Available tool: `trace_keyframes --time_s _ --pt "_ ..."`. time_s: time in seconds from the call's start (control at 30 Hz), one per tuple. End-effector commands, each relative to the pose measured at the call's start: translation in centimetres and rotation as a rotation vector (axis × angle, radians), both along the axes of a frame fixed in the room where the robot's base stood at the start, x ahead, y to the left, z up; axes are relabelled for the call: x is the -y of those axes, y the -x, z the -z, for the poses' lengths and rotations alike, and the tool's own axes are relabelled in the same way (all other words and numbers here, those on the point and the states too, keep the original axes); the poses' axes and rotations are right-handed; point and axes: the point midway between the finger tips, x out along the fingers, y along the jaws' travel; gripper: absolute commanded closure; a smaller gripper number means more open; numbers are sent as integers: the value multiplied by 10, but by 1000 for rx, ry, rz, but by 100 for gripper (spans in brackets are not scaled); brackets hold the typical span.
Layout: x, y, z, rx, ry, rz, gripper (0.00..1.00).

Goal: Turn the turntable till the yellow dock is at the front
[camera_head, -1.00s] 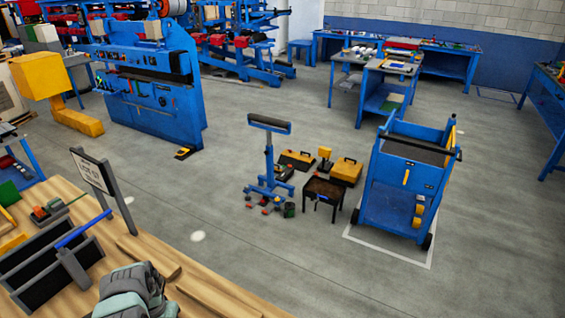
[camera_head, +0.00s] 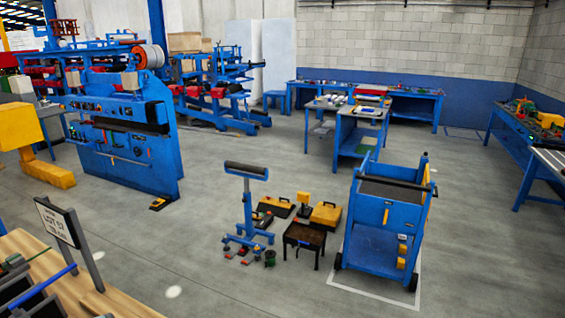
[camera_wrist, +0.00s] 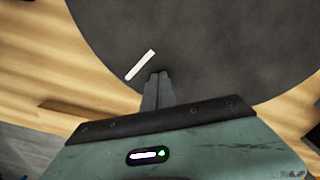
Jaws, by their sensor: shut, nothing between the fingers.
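In the wrist view, a large dark grey disc (camera_wrist: 225,45), which looks like the turntable, fills the upper middle and right. A short white bar mark (camera_wrist: 140,65) lies on it near its lower left edge. My gripper (camera_wrist: 159,75) is shut and empty, its fingertips seen over the disc close to that mark. I cannot tell whether the tips touch the disc. No yellow dock shows in the wrist view. The turntable and my gripper are out of the head view.
Wooden bench top (camera_wrist: 35,65) surrounds the disc. In the head view, the bench corner (camera_head: 85,290) holds a sign on posts (camera_head: 58,222) and dark bins with a blue bar (camera_head: 40,287). Beyond are open floor, a blue cart (camera_head: 385,220) and a blue machine (camera_head: 125,140).

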Motion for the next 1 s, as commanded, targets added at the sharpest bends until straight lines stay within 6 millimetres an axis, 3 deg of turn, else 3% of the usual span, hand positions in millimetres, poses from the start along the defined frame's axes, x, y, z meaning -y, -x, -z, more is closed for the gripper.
trace_keyframes --time_s 1.0 --pt "-16 -11 4 1 -2 -1 100"
